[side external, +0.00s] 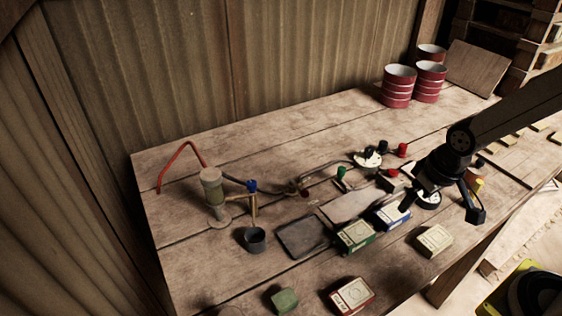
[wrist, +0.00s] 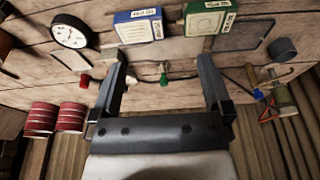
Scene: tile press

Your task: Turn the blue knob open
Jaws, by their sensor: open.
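The blue knob (side external: 252,186) sits on a small brass pipe beside the upright metal cylinder (side external: 212,195), at the left part of the table. It shows small at the right of the wrist view (wrist: 258,94), next to the cylinder there. My gripper (side external: 441,206) is over the right part of the table, well apart from the knob. Its fingers (wrist: 163,65) are spread with nothing between them. I cannot tell the knob's turn position.
A dark cup (side external: 255,240) stands before the cylinder, and a red tube (side external: 183,150) arches behind it. Several boxes, including a green one (side external: 355,236), lie toward the front. A dark plate (side external: 303,237) lies mid-table. Red cans (side external: 398,86) stand far back. The back-left tabletop is clear.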

